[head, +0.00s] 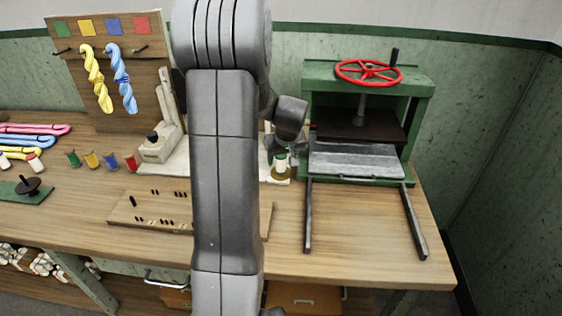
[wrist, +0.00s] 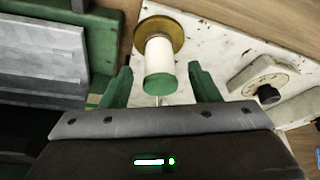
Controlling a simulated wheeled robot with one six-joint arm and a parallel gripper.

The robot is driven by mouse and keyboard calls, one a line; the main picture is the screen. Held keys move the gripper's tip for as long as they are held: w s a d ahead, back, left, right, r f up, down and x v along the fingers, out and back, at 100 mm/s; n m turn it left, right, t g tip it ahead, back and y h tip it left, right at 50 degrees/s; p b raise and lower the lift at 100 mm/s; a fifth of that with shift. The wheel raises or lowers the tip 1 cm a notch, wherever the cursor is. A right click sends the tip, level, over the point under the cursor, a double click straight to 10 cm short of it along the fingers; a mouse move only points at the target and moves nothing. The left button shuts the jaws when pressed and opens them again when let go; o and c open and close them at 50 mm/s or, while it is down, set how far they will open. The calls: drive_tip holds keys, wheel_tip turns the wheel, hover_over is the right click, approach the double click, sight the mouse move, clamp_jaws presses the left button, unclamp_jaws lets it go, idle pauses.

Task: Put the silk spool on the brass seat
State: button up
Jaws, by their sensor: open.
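The silk spool, pale with a green end (wrist: 160,62), stands on the round brass seat (wrist: 152,24) in the wrist view. A thin pin shows at its green end. In the head view the spool (head: 281,160) looks upright on the brass seat (head: 280,174), beside the green press. My gripper (wrist: 160,86) is open, with one green finger on each side of the spool's near end and a gap to each. In the head view my gripper (head: 282,146) is just above the spool, partly hidden by my arm.
The green press (head: 368,122) with a red handwheel (head: 368,73) stands close on the right. A pale machine with a dial (head: 156,147) stands left of my arm. Several coloured spools (head: 92,160) and a pegged wooden board (head: 150,211) are left. The front right table is clear between two dark rails.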

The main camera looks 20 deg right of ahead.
drive_tip(key=v, duration=0.9)
